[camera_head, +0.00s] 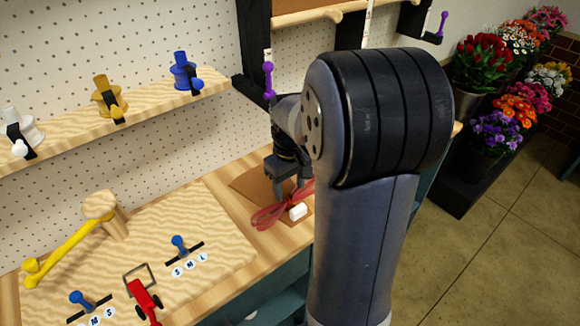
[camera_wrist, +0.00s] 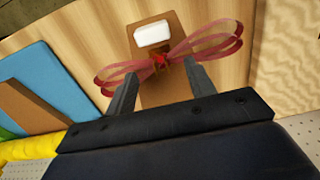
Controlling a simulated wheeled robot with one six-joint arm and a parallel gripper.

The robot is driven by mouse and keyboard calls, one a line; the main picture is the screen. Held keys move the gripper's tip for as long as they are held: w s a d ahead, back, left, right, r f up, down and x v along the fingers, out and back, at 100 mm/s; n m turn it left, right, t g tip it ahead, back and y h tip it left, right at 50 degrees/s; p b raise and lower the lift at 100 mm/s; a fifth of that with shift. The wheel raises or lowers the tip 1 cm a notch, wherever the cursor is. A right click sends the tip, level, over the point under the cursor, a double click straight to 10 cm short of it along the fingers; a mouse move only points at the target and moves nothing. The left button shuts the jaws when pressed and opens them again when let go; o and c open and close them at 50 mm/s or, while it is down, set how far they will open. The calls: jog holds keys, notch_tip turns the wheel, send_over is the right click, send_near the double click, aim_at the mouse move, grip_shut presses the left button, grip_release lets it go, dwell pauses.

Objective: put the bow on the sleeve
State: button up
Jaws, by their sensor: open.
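The red bow (camera_head: 269,217) has translucent loops and lies over a flat brown piece (camera_head: 252,185) on the bench. In the wrist view the bow (camera_wrist: 214,42) spreads to both sides, with its red knot in the middle. My gripper (camera_wrist: 160,80) is open, one finger on each side of the knot; I cannot tell whether the fingers touch it. In the head view my gripper (camera_head: 288,193) points down at the bow, and my arm hides part of that area. I cannot tell for sure which thing is the sleeve.
A white block (camera_head: 298,211) sits beside the bow. A wooden board with a red tool (camera_head: 145,300), blue knobs (camera_head: 179,245) and a yellow-handled tool (camera_head: 62,256) lies to the left. Flowers (camera_head: 495,132) stand at right.

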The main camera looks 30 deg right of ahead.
aim_at(290, 198)
notch_tip(290, 198, up, 8)
jog(key=shift+f, duration=0.15)
dwell(0.3)
notch_tip(290, 198, down, 12)
jog(key=shift+f, duration=0.2)
jog(key=shift+r, duration=1.85)
